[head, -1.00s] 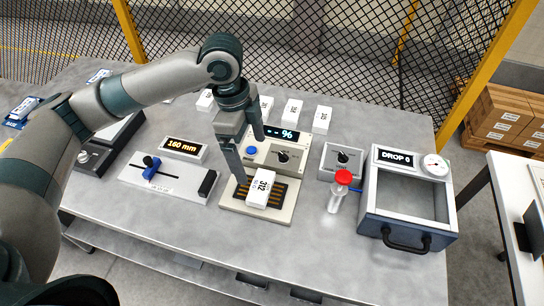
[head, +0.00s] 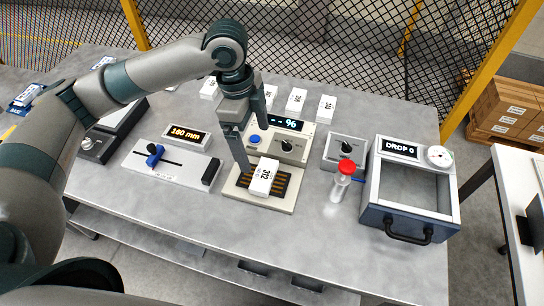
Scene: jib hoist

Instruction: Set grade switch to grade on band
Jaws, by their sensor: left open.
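One knob (head: 287,146) is on the beige station (head: 270,203), right of a blue button (head: 255,138) and below a lit display (head: 285,123). The other knob (head: 346,147) is on a small grey box (head: 336,162) to its right. My left gripper (head: 255,149) is open and points down over the station, its fingers near the blue button and left of the first knob. A white block marked 312 (head: 262,181) lies on the station's dark slatted bed. My right gripper is not in view.
A slider unit (head: 160,172) with a 160 mm display (head: 187,134) stands left. Several white blocks (head: 296,101) line the back. The front table strip is clear.

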